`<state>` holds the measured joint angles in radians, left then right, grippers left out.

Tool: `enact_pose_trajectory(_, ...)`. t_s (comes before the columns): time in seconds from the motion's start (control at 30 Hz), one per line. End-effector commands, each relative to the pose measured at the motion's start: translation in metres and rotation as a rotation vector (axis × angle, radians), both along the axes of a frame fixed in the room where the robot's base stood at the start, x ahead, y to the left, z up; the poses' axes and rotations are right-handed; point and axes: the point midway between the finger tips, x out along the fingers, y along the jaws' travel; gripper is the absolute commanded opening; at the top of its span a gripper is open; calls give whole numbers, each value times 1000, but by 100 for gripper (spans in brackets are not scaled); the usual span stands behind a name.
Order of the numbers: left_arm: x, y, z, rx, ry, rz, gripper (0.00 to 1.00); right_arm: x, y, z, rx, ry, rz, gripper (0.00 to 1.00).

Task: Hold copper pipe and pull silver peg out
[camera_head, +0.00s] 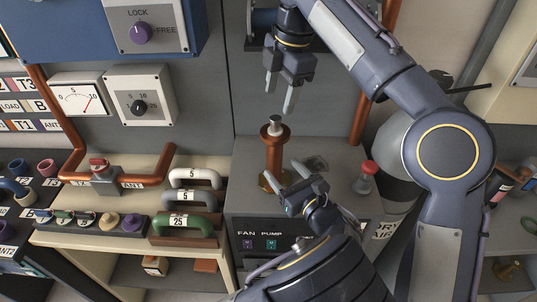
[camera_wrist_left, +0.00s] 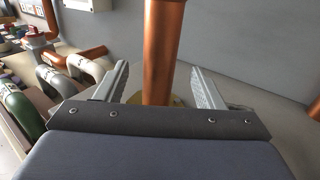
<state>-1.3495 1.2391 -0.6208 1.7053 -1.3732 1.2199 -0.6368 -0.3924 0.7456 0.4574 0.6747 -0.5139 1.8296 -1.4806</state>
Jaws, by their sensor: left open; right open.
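The copper pipe (camera_head: 274,154) stands upright on a brass base on the grey cabinet, with a wider collar at its top. The silver peg (camera_head: 275,121) sticks up out of the pipe's top. My left gripper (camera_head: 283,178) is open, low by the pipe. In the left wrist view the pipe (camera_wrist_left: 160,55) stands between the two open fingers (camera_wrist_left: 158,85), with gaps on both sides; its top is out of that view. My right gripper (camera_head: 279,92) is open and empty, pointing down above the peg and apart from it.
A red-capped item (camera_head: 367,176) stands right of the pipe on the cabinet top (camera_head: 325,190). Grey and green handles (camera_head: 185,222) stand on the shelf to the left. A bent copper pipe with a valve (camera_head: 100,175) is farther left. A wall panel is behind.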

Motion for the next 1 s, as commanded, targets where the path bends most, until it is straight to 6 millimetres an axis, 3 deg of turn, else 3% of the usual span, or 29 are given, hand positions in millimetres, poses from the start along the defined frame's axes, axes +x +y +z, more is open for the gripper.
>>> enact_pose_trajectory(0.4, 50, 33, -1, -5, 2, 4, 62, 0, -1, 1, 2, -2, -3, 57)
enact_pose_trajectory(0.83, 60, 40, -1, -4, 2, 2, 62, 0, -1, 1, 2, -2, -4, 57)
enact_pose_trajectory(1.0, 60, 40, -1, -5, 2, 2, 43, 0, -1, 1, 2, -2, -4, 57)
